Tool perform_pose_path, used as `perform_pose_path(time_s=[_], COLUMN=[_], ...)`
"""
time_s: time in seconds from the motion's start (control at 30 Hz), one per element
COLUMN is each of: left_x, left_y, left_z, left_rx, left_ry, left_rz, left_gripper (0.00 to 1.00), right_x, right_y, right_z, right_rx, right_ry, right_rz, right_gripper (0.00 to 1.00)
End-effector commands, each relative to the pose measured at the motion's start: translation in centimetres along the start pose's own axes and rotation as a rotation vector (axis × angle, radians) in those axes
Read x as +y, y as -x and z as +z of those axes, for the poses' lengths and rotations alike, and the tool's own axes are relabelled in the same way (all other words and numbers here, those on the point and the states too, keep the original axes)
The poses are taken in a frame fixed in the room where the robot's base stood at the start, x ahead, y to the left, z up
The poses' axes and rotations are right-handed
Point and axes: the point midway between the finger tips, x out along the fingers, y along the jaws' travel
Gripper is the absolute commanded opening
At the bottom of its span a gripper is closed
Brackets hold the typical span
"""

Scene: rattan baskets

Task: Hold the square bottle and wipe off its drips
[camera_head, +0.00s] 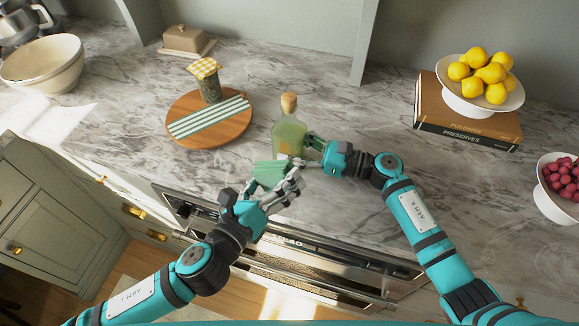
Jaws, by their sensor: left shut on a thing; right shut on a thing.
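The square bottle (290,133) is clear glass with greenish-yellow contents and a cork stopper. It stands near the counter's front edge in the head view. My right gripper (311,147) comes from the right and is shut on the bottle's side. My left gripper (283,184) is in front of and below the bottle, shut on a green cloth (266,172). I cannot tell whether the cloth touches the glass. No drips can be made out at this size.
A round wooden board (215,137) with a striped cloth (208,118) and a jar (208,85) is left of the bottle. Books (465,125) under a lemon bowl (468,103) and a berry bowl (550,200) stand right. The marble counter behind the bottle is clear.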

Motion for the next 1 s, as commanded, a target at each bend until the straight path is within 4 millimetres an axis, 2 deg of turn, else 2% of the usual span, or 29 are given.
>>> perform_pose_path(time_s=[0.03, 0.2, 0.4, 0.57, 1.0], left_x=[0.8, 2.8, 3.5, 3.7, 4.1], left_y=[0.5, 1.7, 2.0, 1.1, -3.0], left_z=[-0.7, -1.6, -1.8, -1.5, -0.6], left_rx=[-0.014, -0.073, -0.100, -0.104, -0.103], left_ry=[0.009, 0.014, 0.013, 0.014, 0.013], left_rz=[0.021, 0.062, 0.075, 0.075, 0.075], left_gripper=[0.59, 0.59, 0.59, 0.59, 0.59], right_x=[0.0, 0.0, 0.0, 0.0, 0.0], right_y=[0.0, 0.0, 0.0, 0.0, 0.0], right_z=[0.0, 0.0, 0.0, 0.0, 0.0], right_rx=[0.000, 0.000, 0.000, 0.000, 0.000], right_ry=[0.000, 0.000, 0.000, 0.000, 0.000], right_rz=[0.000, 0.000, 0.001, 0.001, 0.001], right_gripper=[0.00, 0.00, 0.00, 0.00, 0.00])
